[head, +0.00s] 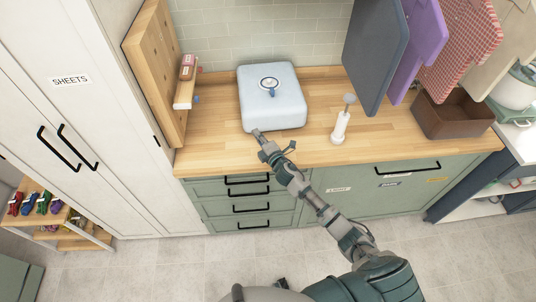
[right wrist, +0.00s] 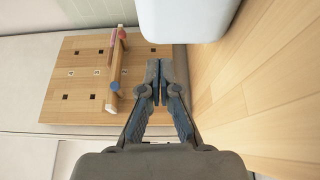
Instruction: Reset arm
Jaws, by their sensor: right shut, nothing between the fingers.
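My right gripper (head: 274,140) is above the front edge of the wooden counter (head: 213,122), just in front of a pale blue-white box-like container (head: 288,104). In the right wrist view the right gripper (right wrist: 157,85) has its fingers together and holds nothing. The container (right wrist: 185,18) is close beyond the fingertips there; I cannot tell whether they touch it. My left gripper is not in view.
A wooden board with a shelf (head: 183,95) stands at the counter's left. A white dispenser (head: 340,125) and a brown basket (head: 453,113) stand to the right. Towels (head: 374,50) hang above. Green drawers (head: 247,205) are below, and a tall white cabinet (head: 60,120) is at left.

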